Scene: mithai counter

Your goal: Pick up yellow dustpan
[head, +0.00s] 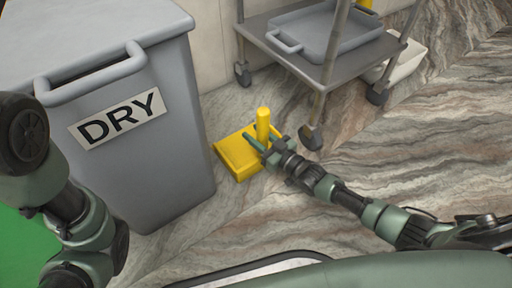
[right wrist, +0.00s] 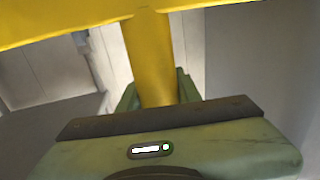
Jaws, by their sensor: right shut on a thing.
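The yellow dustpan (head: 236,158) is by the floor beside the grey bin, its handle (head: 263,122) pointing up. My right gripper (head: 259,143) is shut on the handle, low down near the pan. In the right wrist view the handle (right wrist: 150,60) runs between the two green fingers (right wrist: 157,92), and the yellow pan (right wrist: 60,22) crosses the top of the picture. I cannot tell whether the pan touches the floor. My left arm shows at the left of the head view, but its gripper is out of view.
A grey bin marked DRY (head: 165,170) stands close left of the dustpan. A metal trolley (head: 350,60) with a grey tray (head: 322,38) stands behind and right, its near wheel (head: 310,137) close to my right gripper. A white container (head: 402,62) is beyond. Marbled floor (head: 400,150) at right is clear.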

